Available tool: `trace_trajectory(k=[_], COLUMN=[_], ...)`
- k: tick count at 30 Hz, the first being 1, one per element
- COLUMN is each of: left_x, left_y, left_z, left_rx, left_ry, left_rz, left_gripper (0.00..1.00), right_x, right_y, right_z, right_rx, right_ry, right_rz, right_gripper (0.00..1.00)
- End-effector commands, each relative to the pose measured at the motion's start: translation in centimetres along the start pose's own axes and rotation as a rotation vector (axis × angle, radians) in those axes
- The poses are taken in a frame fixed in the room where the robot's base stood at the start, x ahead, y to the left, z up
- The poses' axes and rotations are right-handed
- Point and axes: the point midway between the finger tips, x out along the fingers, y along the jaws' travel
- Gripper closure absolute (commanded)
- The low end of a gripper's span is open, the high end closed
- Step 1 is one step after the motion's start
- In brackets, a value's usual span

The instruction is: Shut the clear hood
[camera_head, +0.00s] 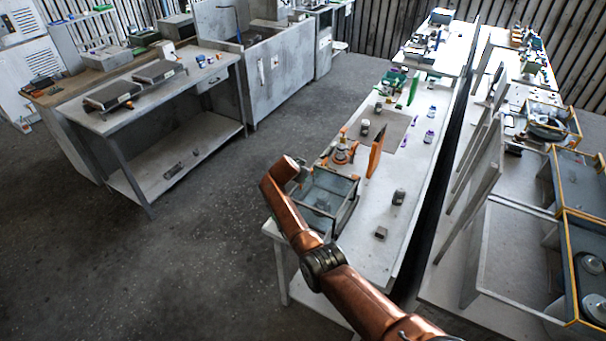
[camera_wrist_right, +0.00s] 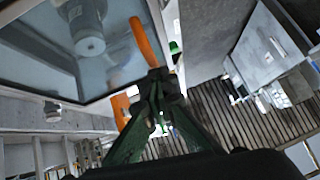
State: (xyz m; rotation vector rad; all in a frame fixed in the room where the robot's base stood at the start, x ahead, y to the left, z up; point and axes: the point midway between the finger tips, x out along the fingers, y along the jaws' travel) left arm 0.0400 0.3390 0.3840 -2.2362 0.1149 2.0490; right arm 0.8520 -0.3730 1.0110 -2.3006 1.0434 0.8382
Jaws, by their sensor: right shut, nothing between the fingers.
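The clear hood (camera_head: 332,184) is a dark-framed, see-through box at the near end of the long white bench. In the right wrist view, a framed clear pane (camera_wrist_right: 40,62) fills the upper left, with a grey cylindrical part (camera_wrist_right: 88,35) seen through it. An orange bar (camera_wrist_right: 143,42) stands at the pane's edge. My right gripper (camera_wrist_right: 155,82) is shut and empty, its tips close to the lower end of that bar; contact cannot be told. In the head view, my copper-coloured right arm covers part of the hood. How far the hood is open cannot be told. My left gripper is not in view.
An orange upright panel (camera_head: 375,152), small bottles (camera_head: 429,136), a dark jar (camera_head: 398,197) and a small grey block (camera_head: 381,233) are on the white bench (camera_head: 372,259). A second bench with framed cases (camera_head: 583,182) runs along the right. The floor at left is clear.

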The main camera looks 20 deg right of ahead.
Motion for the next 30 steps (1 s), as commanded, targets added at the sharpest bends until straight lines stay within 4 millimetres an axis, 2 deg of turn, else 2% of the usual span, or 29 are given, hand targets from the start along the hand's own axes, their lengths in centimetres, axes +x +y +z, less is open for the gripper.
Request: trace_trajectory(k=[6, 11, 17, 20, 30], left_x=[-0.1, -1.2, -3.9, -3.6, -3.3], left_y=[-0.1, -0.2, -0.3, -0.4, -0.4], left_z=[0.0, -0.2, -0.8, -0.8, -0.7], left_rx=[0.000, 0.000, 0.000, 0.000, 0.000], left_ry=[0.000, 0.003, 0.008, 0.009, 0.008], left_rz=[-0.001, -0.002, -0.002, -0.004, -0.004], left_gripper=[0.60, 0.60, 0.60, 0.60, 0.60], right_x=[0.1, -0.8, -3.4, -4.6, -10.3], right_y=[0.2, 0.1, -0.3, -0.3, -0.1], right_z=[0.3, -0.7, -3.3, -2.7, -2.7], right_rx=[-0.001, 0.000, 0.000, 0.000, 0.000], right_ry=[-0.007, -0.005, 0.000, 0.000, 0.000], right_rz=[0.002, 0.001, -0.003, -0.006, -0.004], right_gripper=[1.00, 1.00, 1.00, 1.00, 1.00])
